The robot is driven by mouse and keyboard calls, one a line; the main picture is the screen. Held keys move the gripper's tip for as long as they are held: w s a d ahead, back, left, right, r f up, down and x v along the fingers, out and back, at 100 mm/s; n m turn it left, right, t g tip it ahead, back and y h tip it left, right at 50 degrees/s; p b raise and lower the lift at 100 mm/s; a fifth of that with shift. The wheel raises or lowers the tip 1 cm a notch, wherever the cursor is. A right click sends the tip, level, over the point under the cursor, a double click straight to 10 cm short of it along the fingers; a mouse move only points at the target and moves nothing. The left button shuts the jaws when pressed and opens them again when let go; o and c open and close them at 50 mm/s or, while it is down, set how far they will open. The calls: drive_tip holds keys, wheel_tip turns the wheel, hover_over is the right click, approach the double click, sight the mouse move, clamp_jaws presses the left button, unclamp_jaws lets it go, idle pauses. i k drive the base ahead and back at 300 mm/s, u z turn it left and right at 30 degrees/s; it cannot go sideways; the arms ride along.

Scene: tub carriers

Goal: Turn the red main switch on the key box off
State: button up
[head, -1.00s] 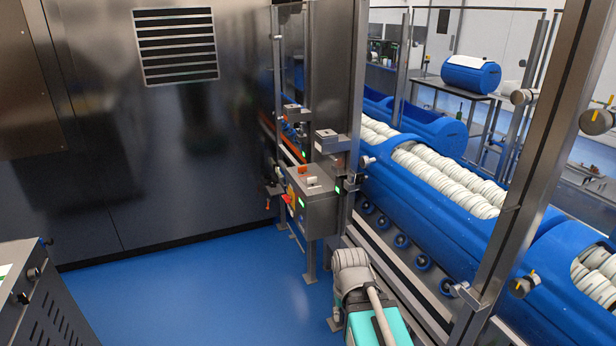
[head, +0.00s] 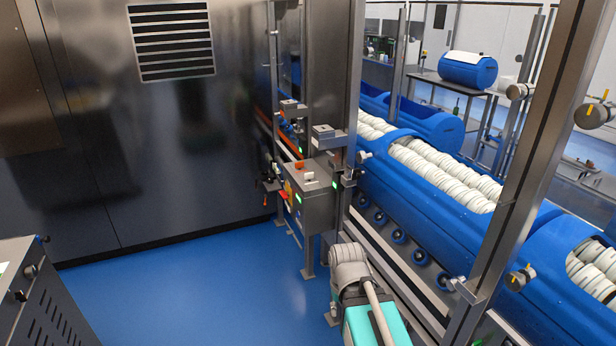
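The key box (head: 316,210) is a grey metal box on a stand, mid-frame in the head view, beside a steel post. Its left face carries a small yellow plate (head: 288,188) with a red part by it, which looks like the main switch. The switch is too small and too steeply angled for its handle position to be read. On top of the box are an orange-red part (head: 299,166) and a white part (head: 309,177). A green light shows on its front. My arm, pale grey and teal, shows at the bottom centre, in front of the box. My gripper is not in view.
A dark panelled wall (head: 160,130) with a vent stands behind the box at left. Blue floor (head: 190,290) is clear left of the box. A blue conveyor with white rings (head: 440,170) and steel posts (head: 525,170) run along the right. A dark cabinet (head: 50,300) stands at lower left.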

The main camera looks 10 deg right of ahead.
sight(285, 194)
drive_tip(key=u, duration=0.6)
drive_tip(key=i, duration=1.75)
drive_tip(key=z, duration=0.7)
